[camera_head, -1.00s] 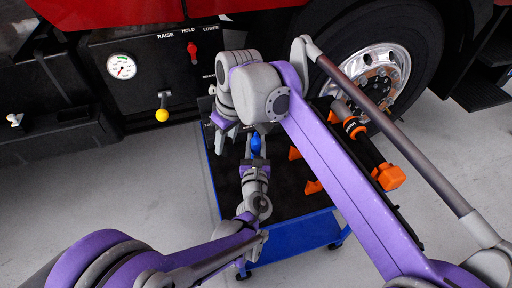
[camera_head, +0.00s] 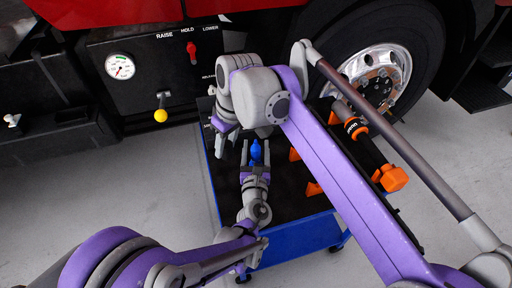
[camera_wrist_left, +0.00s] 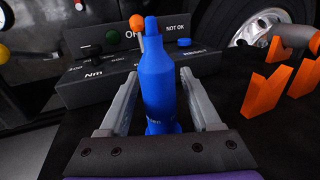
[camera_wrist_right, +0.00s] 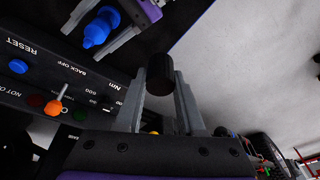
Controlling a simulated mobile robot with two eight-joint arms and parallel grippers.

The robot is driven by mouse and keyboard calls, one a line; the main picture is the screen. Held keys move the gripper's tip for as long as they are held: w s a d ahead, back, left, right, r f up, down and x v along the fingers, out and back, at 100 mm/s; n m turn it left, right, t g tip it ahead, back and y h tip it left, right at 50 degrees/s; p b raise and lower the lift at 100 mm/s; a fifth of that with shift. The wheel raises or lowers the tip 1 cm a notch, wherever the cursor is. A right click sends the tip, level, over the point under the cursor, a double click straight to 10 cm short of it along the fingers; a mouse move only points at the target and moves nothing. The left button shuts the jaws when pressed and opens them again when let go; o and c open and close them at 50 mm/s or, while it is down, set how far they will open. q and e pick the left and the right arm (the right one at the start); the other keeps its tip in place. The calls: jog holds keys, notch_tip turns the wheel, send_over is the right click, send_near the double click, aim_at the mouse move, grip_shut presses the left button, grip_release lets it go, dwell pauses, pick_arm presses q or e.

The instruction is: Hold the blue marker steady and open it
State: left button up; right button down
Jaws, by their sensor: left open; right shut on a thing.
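The blue marker (camera_head: 256,150) stands upright on the dark top of the cart. In the left wrist view the marker (camera_wrist_left: 157,85) stands between the fingers of my left gripper (camera_wrist_left: 157,98), which is open with a gap on both sides. My left gripper also shows in the head view (camera_head: 256,153). My right gripper (camera_wrist_right: 160,88) is shut on a black cylindrical piece (camera_wrist_right: 160,74) that looks like the marker's cap. In the head view this right gripper (camera_head: 222,146) is left of the marker, and the piece is hidden there.
A control box (camera_wrist_left: 110,75) with labels, buttons and an orange-tipped switch stands behind the marker. Orange brackets (camera_head: 313,188) and an orange-black tool (camera_head: 365,145) lie to the right on the blue cart (camera_head: 290,240). The truck wheel (camera_head: 378,75) is behind.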

pick_arm(q)
jog(key=shift+r, duration=0.25)
jog(key=s, duration=1.2)
jog(key=shift+f+p, duration=0.1)
jog(key=shift+p, duration=0.3)
